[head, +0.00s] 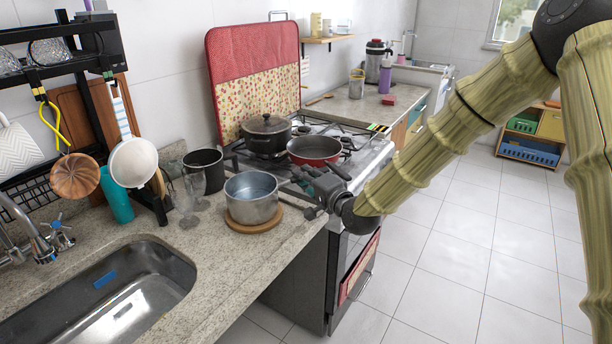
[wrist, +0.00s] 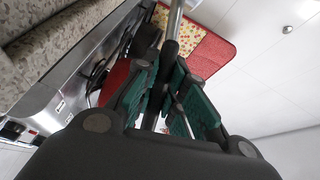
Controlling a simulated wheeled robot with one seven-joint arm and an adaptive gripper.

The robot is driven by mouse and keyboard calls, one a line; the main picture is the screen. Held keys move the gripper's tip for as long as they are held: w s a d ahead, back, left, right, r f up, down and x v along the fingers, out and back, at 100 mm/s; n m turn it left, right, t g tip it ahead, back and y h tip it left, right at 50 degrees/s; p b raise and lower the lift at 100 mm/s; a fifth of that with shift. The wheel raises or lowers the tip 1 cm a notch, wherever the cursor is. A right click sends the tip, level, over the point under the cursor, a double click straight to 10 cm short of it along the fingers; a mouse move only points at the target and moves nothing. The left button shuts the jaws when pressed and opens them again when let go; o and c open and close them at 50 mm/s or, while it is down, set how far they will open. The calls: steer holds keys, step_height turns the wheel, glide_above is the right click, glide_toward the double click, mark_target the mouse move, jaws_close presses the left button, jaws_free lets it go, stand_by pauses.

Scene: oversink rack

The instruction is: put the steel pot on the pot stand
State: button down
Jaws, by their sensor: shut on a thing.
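The steel pot (head: 250,208) is an open grey saucepan. In the head view it appears upright on the round wooden pot stand (head: 253,228), near the counter's front edge. My gripper (head: 318,194) is just right of the pot, at its handle. In the wrist view my gripper's green-padded fingers (wrist: 170,95) close around a dark grip with a metal rod (wrist: 174,20) beyond it, which looks like the pot's handle. The pot's body is not clear in the wrist view. The exact contact between pot base and stand is hard to see.
A red pan (head: 314,150) and a lidded dark pot (head: 266,135) stand on the stove, close behind my gripper. A black mug (head: 204,170) and clear glasses (head: 190,195) stand left of the pot. The sink (head: 120,290) lies front left.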

steer(key=shift+r, duration=0.15)
steer(key=c, duration=1.5)
jaws_free()
steer(key=shift+s, duration=0.1)
steer(key=b+v, duration=0.1)
steer(key=v, duration=1.1)
